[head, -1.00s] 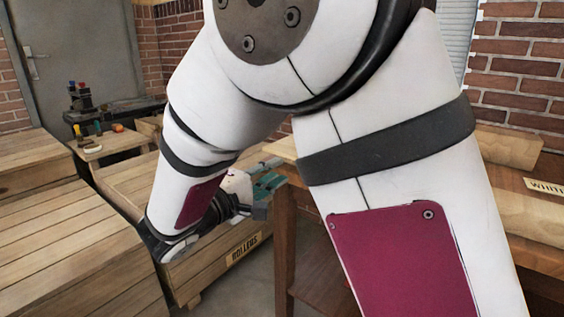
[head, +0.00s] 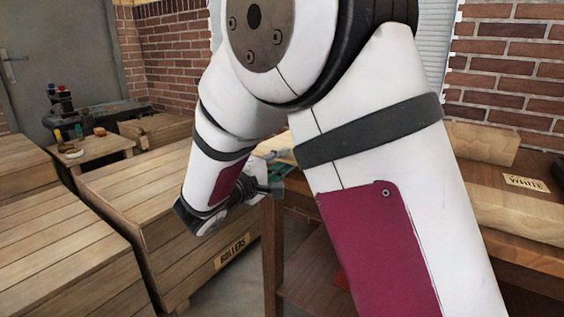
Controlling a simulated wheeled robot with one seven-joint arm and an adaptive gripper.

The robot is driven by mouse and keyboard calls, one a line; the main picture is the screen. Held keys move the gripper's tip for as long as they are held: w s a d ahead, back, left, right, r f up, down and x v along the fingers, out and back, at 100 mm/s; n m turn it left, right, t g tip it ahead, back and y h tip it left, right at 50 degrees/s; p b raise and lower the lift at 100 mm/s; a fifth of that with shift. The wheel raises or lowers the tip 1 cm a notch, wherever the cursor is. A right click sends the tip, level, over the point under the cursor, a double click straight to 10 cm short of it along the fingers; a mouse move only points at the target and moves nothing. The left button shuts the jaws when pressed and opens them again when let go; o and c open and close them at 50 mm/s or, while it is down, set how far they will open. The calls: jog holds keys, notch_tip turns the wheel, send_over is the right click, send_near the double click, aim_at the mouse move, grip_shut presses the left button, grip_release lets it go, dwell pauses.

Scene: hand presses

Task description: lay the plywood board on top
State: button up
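My gripper (head: 272,188) shows small and dark beyond my arm, near the left end of a brown wooden table (head: 272,240). My own arm covers much of the view, and I cannot tell whether the fingers are apart or hold anything. A pale, flat wooden piece (head: 276,148) shows just above my gripper, beside my arm. I cannot tell whether it is the plywood board or part of the table top. A teal thing (head: 284,169) shows beside my gripper, mostly hidden, and I cannot tell what it belongs to.
A large wooden crate marked ROLLERS (head: 232,252) stands left of the table, with another crate (head: 60,245) at the lower left. A small table with tools (head: 95,148) stands behind.

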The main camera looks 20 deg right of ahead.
grip_shut()
notch_tip(320, 180, up, 3)
jog(key=shift+p, duration=0.45)
jog(key=r+b+v, duration=0.1)
jog(key=r+v, duration=0.2)
jog(key=v, duration=1.9)
jog(key=shift+b, duration=0.3)
dwell(0.6)
